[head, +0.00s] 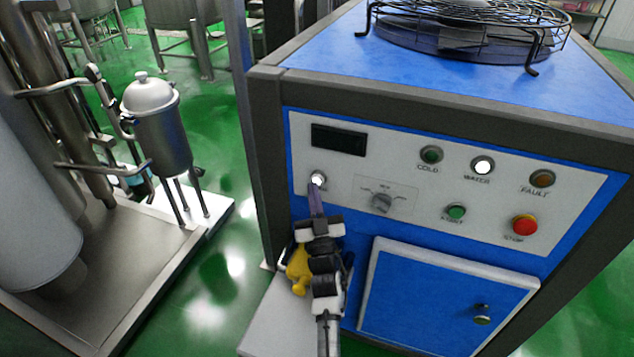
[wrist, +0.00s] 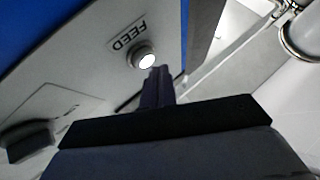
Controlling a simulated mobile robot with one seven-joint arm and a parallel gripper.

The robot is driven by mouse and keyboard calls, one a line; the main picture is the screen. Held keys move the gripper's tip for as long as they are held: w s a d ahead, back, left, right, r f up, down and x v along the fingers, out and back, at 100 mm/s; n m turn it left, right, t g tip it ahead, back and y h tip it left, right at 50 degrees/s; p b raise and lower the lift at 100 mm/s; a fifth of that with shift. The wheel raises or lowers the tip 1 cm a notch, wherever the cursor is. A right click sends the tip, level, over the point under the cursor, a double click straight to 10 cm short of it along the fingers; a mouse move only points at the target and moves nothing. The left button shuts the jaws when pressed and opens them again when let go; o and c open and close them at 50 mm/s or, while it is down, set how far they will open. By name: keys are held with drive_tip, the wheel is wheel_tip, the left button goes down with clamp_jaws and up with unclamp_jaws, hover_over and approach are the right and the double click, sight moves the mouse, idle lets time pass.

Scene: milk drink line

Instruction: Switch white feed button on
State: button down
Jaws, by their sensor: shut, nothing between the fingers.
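The white feed button (head: 318,178) is on the left of the light grey control panel (head: 400,168), below a dark display. It looks bright white. In the wrist view the feed button (wrist: 145,58) is a round white face in a metal ring, beside the label "FEED". My gripper (head: 316,190) is shut and empty, with its fingertips right at the lower edge of the button. In the wrist view the tips of my gripper (wrist: 160,72) lie just beside the button's ring; I cannot tell whether they touch it.
Right of the button are a rotary selector (head: 381,203), a green start button (head: 456,212), a red stop button (head: 524,225) and indicator lamps, with the water lamp (head: 482,166) bright white. A fan guard (head: 470,22) tops the blue cabinet. A metal vessel (head: 160,130) stands at left.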

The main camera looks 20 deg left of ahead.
drive_tip(key=shift+s, duration=0.35)
drive_tip(key=s+b, duration=0.3)
drive_tip(key=s, duration=0.3)
drive_tip(key=shift+a, duration=0.15)
